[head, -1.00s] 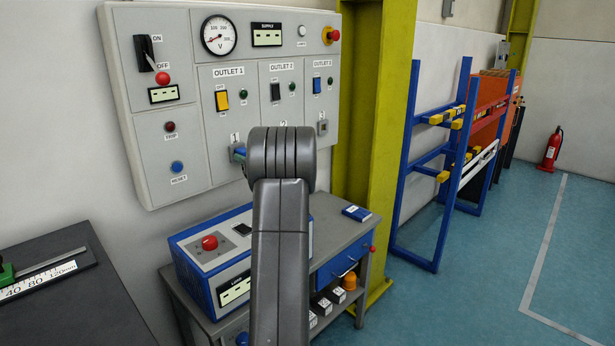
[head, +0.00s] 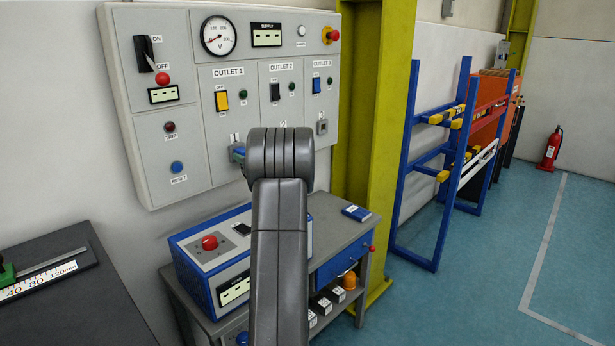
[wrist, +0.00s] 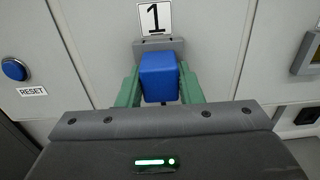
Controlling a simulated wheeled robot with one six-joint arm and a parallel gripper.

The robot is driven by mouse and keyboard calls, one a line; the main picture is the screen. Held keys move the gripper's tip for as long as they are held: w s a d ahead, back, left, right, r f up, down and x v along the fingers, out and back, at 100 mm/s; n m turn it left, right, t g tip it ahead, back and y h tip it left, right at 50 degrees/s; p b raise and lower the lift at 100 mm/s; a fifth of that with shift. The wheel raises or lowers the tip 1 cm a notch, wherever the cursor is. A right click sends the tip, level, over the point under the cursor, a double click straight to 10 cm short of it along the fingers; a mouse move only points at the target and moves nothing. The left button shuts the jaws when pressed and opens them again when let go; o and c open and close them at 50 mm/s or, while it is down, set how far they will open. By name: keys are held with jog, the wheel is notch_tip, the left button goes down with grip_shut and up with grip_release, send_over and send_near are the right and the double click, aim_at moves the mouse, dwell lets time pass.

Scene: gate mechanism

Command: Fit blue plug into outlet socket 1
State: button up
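The blue plug (wrist: 158,78) is between the two green fingers of my gripper (wrist: 160,88) in the wrist view, with a finger against each side. The gripper is shut on it. The plug is in front of the grey outlet socket 1 (wrist: 152,46), right below the label "1" (wrist: 154,18). The plug hides most of the socket, so I cannot tell how far in it sits. In the head view, the plug shows as a small bit of blue (head: 239,151) at the panel under OUTLET 1, and my arm covers the rest.
The wall panel (head: 190,190) carries switches, a gauge and outlets 2 and 3; the socket under outlet 3 (head: 322,127) is visible. A bench (head: 345,235) with a blue-sided box (head: 195,275) stands below. A dark table (head: 90,305) is at the left.

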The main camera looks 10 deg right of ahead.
jog(key=o, duration=0.6)
jog(key=shift+a, duration=0.1)
jog(key=b+v, duration=0.2)
jog(key=v, duration=1.1)
jog(key=shift+s+d, duration=0.25)
jog(key=shift+d, duration=0.05)
